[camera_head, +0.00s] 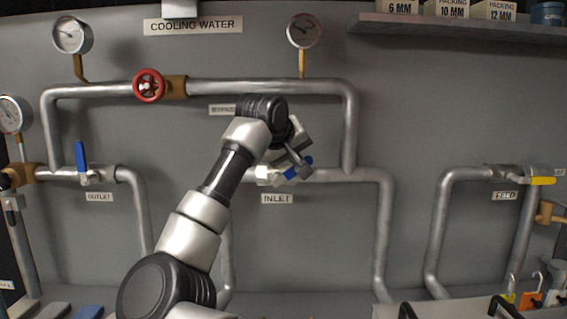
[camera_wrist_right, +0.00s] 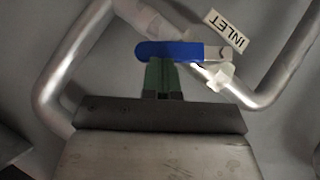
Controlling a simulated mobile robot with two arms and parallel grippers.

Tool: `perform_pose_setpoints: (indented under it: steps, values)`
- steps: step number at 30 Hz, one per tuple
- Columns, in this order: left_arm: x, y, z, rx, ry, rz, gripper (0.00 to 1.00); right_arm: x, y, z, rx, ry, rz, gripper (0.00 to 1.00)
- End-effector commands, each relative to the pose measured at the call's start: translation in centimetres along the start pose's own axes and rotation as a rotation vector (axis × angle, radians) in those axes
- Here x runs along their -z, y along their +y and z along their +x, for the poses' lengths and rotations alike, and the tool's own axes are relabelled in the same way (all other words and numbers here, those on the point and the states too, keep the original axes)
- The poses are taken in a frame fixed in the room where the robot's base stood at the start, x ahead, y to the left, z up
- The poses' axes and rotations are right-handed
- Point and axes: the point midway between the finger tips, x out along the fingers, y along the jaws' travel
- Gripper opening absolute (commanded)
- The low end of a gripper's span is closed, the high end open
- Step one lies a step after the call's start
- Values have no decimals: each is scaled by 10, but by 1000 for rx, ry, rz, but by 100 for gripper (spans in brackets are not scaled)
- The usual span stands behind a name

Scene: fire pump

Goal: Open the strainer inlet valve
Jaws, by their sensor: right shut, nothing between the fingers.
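The inlet valve's blue lever (camera_head: 304,161) is on the horizontal pipe above the INLET label (camera_head: 277,199). It is tilted, at an angle to the pipe, and partly hidden by my right gripper (camera_head: 303,168). In the right wrist view the blue lever (camera_wrist_right: 178,50) runs across the picture, with its pivot at the right by the pale valve body (camera_wrist_right: 213,76). My right gripper's dark green fingers (camera_wrist_right: 160,72) are shut and empty. Their tips meet the lever's near edge towards its free end; firm contact cannot be told. My left gripper is out of view.
An outlet valve with an upright blue lever (camera_head: 81,155) is at the left. A red handwheel (camera_head: 148,85) is on the upper pipe. A yellow lever (camera_head: 541,181) is at the right. Vertical pipes (camera_head: 383,240) flank the inlet. A shelf (camera_head: 450,28) overhangs the upper right.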

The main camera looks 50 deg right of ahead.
Motion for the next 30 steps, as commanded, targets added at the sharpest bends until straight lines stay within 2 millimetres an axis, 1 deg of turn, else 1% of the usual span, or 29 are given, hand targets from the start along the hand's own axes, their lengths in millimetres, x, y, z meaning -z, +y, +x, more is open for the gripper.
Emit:
perform_pose_setpoints:
  steps: [1, 3, 12, 17, 30]
  values:
    - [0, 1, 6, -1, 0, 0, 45, -4, 1, 4, 37, 2, 37, 0]
    - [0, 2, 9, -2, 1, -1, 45, -7, 3, 7, 84, 2, 83, 0]
    - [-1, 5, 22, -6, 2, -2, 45, -21, 8, 21, 266, 2, 266, 0]
    - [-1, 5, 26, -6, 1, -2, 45, -27, 8, 27, 340, 2, 338, 0]
    - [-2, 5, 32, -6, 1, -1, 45, -34, 8, 34, 340, 1, 341, 0]
